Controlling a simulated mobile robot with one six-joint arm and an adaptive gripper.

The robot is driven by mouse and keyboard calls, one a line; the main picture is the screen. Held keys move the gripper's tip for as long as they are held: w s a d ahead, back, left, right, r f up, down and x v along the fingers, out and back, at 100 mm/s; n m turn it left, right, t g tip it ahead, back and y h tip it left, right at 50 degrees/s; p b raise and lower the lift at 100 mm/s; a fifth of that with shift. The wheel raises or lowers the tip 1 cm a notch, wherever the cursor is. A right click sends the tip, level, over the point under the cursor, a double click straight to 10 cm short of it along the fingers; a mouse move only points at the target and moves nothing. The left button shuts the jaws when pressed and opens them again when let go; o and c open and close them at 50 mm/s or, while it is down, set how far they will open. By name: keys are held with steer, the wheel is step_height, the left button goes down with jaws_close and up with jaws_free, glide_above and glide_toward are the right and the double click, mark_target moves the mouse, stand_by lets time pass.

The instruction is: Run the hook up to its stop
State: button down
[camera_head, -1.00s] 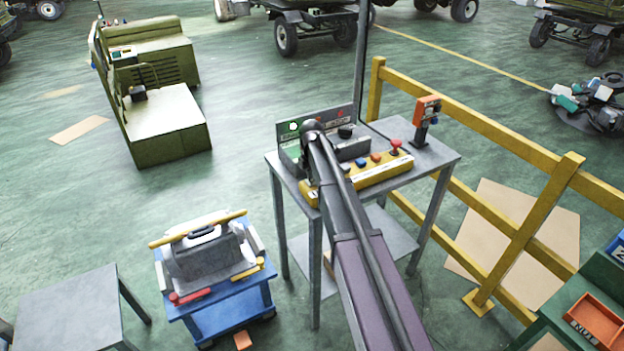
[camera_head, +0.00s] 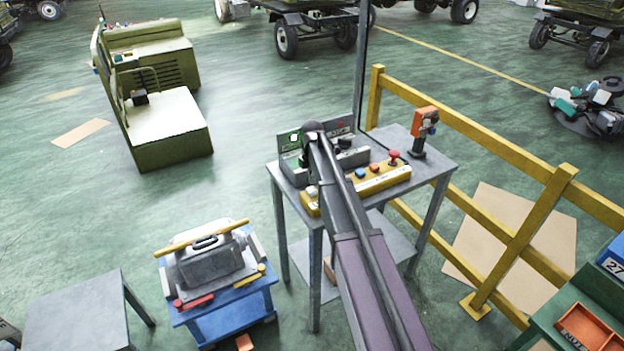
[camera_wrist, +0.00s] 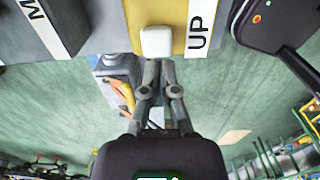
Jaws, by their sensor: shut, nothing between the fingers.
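The control box (camera_head: 385,179) is yellow and lies on a grey table, with blue, orange and red buttons on its top. In the wrist view its yellow face (camera_wrist: 166,12) carries a white button (camera_wrist: 157,41) beside a label reading "UP" (camera_wrist: 199,28). My gripper (camera_wrist: 160,64) is shut and empty, its fingertips at the near edge of the white button; I cannot tell whether they touch it. In the head view my arm hides the gripper and part of the box. I cannot make out the hook in either view.
The grey table (camera_head: 437,165) also holds an orange device (camera_head: 425,121) at right and an upright panel with a green light (camera_head: 294,138) behind. A yellow railing (camera_head: 520,235) stands close on the right. A blue cart (camera_head: 232,317) stands at left, with open floor beyond.

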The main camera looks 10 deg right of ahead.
mark_target(312, 190)
step_height(312, 190, up, 9)
steer(key=p, duration=0.8)
steer(key=shift+f, duration=0.1)
stand_by(0.8)
steer(key=s+f+m+b, duration=0.4)
steer(key=s+m, duration=0.6)
steer(key=s, duration=0.4)
steer(key=s+f+m+b, duration=0.4)
steer(key=s+m, duration=0.7)
steer(key=s, duration=0.4)
steer(key=shift+f+m, duration=0.2)
steer(key=shift+m, duration=0.1)
stand_by(1.7)
